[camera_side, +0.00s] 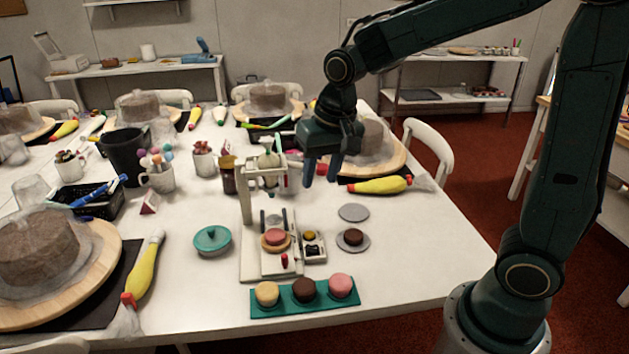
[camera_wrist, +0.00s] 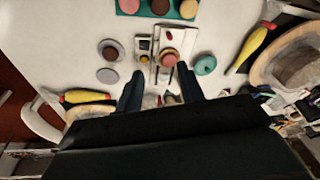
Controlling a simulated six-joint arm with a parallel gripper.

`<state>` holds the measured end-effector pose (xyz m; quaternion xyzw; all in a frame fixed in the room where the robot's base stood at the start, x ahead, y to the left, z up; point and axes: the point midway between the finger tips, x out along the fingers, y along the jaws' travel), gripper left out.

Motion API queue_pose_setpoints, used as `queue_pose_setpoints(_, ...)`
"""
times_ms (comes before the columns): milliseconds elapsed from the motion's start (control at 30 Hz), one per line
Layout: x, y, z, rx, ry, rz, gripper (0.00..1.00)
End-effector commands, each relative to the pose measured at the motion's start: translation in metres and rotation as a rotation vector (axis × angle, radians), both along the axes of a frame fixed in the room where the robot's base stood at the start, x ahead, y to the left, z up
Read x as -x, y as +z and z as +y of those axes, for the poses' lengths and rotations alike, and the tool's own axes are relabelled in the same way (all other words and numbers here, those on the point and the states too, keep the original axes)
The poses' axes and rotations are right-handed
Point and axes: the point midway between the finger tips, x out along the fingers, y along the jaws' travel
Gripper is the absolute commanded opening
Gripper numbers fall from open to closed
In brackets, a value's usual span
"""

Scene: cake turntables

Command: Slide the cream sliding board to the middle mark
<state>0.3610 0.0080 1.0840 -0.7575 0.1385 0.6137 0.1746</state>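A cream press-like stand (camera_side: 246,205) stands on the white table, with a pale base. The cream sliding board (camera_side: 275,267) lies low on this base, with a red knob (camera_side: 284,260) near its front end. A pink-topped cake on a tan disc (camera_side: 276,240) sits on it. The board also shows in the wrist view (camera_wrist: 164,47), above my fingertips. I cannot make out the middle mark. My gripper (camera_side: 321,178) is open and empty, raised behind and to the right of the stand. In the wrist view, its two fingers (camera_wrist: 160,78) are spread apart.
A teal tray (camera_side: 318,301) with three small cakes lies in front. Two grey discs (camera_side: 354,212) are at right, the nearer bearing a brown cake. A yellow piping bag (camera_side: 380,185) lies behind right. The table's right front is clear.

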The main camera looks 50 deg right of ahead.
Motion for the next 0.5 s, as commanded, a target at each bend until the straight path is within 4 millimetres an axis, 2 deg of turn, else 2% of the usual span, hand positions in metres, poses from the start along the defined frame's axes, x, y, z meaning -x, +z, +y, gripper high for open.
queue_pose_setpoints(200,-0.036,-0.039,0.003,-0.016,-0.092,0.066,0.38)
queue_pose_setpoints(500,-0.075,-0.102,0.007,-0.028,-0.223,0.148,0.38)
